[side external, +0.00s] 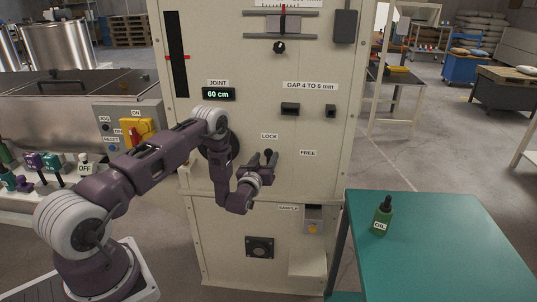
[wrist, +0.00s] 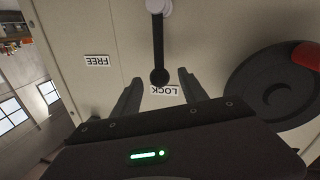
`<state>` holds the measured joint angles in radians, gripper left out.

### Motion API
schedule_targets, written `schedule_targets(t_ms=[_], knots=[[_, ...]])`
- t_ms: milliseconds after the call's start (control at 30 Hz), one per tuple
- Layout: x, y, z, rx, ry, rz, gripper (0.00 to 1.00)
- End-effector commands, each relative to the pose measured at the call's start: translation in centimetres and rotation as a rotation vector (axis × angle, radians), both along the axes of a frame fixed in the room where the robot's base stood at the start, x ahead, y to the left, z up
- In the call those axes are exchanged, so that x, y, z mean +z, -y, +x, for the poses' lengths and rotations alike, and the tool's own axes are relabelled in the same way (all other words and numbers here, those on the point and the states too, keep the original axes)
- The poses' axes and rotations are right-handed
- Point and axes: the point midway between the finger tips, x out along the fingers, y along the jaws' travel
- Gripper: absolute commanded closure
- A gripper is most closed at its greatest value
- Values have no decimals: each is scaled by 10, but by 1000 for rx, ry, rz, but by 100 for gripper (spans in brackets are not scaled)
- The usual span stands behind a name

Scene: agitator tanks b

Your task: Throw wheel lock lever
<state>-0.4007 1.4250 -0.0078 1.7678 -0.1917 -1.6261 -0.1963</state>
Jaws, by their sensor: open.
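The wheel lock lever is a dark bar with a round black knob (wrist: 159,76), hanging from a pale pivot (wrist: 158,6) in the wrist view. Its knob end points at the LOCK label (wrist: 165,90); the FREE label (wrist: 97,60) lies to the left. My gripper (wrist: 159,80) is open, one finger on each side of the knob, with gaps visible on both sides. In the side view my gripper (side external: 262,161) is at the panel just below the LOCK label (side external: 269,136), partly hiding the lever. The FREE label (side external: 308,153) is to its right.
A black handwheel (wrist: 268,92) with a red part sits right of the lever in the wrist view. The panel (side external: 330,125) has two small black blocks above the labels. A teal table (side external: 450,240) with a green bottle (side external: 382,217) stands at right.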

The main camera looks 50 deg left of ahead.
Motion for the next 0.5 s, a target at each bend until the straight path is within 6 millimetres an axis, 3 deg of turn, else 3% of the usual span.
schedule_targets(t_ms=[200,467,500], knots=[[0,-17,26,-1,0,1,49],[0,-19,29,-2,-3,0,49],[0,-19,29,-2,-3,0,53]])
